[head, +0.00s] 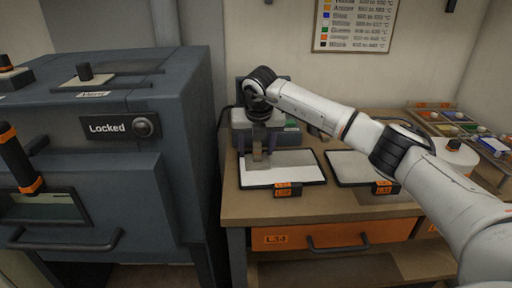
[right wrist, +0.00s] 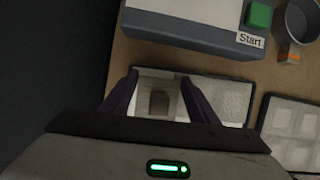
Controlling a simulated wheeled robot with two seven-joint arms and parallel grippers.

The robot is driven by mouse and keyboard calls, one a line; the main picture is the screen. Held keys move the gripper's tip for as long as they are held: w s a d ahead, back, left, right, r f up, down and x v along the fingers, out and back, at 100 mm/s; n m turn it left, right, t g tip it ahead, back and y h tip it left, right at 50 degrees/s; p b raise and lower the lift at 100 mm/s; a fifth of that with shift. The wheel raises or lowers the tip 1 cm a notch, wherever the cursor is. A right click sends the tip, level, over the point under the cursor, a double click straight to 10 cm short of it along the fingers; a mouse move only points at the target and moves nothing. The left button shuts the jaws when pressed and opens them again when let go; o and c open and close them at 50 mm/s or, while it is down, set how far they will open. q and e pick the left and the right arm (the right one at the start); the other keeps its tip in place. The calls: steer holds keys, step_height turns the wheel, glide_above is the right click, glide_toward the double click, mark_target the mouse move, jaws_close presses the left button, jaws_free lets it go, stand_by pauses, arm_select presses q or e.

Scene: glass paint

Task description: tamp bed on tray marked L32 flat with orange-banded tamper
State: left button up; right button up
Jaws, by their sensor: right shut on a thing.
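My right gripper (head: 266,150) points down over the left of two dark-rimmed trays on the bench. It is shut on a small grey-beige block-like tool, likely the tamper (head: 257,158), whose lower end is at or just above the pale bed. The tool also shows between the purple fingers in the right wrist view (right wrist: 158,103); no orange band shows on it. The left tray (head: 312,180) carries a smooth pale bed and an orange label too small to read surely. The right tray (head: 350,182) is partly behind my arm, its label also unclear. My left gripper is out of view.
A dark kiln marked Locked (head: 150,185) stands close on the left. A grey box with a green Start button (right wrist: 260,15) stands behind the left tray. Sample trays (head: 450,125) lie at the right.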

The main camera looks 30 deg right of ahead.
step_height(320, 180, up, 2)
steer(key=shift+r+p, duration=0.1)
steer(key=shift+p, duration=0.35)
steer(key=shift+d, duration=0.1)
steer(key=shift+s+d, duration=0.45)
steer(key=shift+d, duration=0.45)
steer(key=shift+s+d, duration=0.5)
steer(key=shift+d, duration=0.35)
steer(key=shift+s+d, duration=0.45)
steer(key=shift+d, duration=0.45)
steer(key=shift+f, duration=0.2)
steer(key=shift+f+b, duration=0.55)
steer(key=shift+f, duration=0.15)
steer(key=shift+f, duration=0.3)
